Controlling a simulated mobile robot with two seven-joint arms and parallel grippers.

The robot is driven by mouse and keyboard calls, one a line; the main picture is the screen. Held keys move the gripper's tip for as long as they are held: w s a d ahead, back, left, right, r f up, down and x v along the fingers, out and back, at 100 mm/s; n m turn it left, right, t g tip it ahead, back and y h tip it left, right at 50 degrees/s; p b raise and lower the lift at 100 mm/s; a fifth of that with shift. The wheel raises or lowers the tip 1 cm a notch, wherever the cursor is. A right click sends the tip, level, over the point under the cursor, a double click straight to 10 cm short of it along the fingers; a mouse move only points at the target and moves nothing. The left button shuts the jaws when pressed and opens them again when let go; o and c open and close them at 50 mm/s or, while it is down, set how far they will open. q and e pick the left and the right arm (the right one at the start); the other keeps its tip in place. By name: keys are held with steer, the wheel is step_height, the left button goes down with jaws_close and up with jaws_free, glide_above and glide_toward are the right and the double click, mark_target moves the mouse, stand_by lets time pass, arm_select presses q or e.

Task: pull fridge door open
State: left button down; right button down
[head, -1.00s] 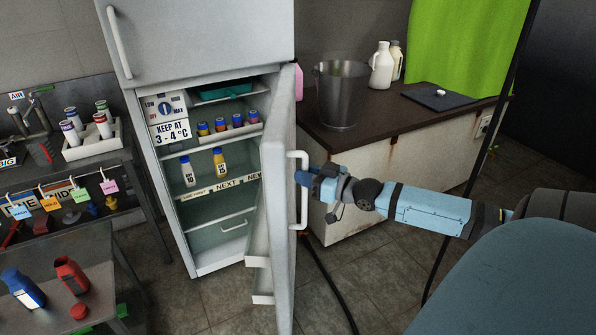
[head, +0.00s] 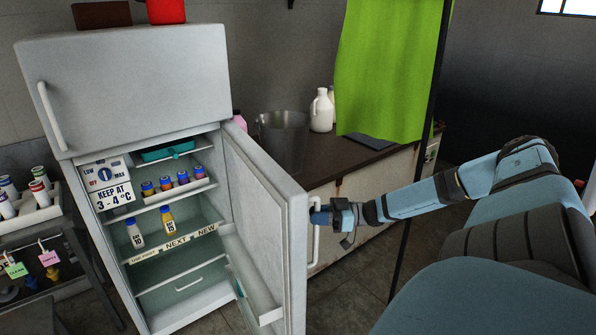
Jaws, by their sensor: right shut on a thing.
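The white fridge (head: 165,90) stands at the left of the head view, with its upper freezer door shut. Its lower door (head: 265,205) is swung wide open to the right, and the lit shelves inside show. My right gripper (head: 322,216) is shut on the door's white vertical handle (head: 315,245), on the door's outer face at its free edge. The gripper hides part of the handle. My left gripper is not in view.
Inside the fridge are several small bottles (head: 166,218) and a green tray (head: 165,152). A brown counter (head: 340,165) with a metal bucket (head: 283,140) and white jug (head: 321,110) stands behind the door. A rack with bottles (head: 38,195) is at the left.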

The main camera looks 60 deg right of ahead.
steer(key=s+d+p, duration=0.1)
steer(key=s+d, duration=0.1)
steer(key=d, duration=0.7)
steer(key=shift+r+y, duration=0.2)
steer(key=shift+y, duration=0.1)
steer(key=shift+s, duration=0.1)
steer(key=c, duration=1.3)
jaws_free()
steer(key=shift+o, duration=1.1)
steer(key=shift+f, duration=0.15)
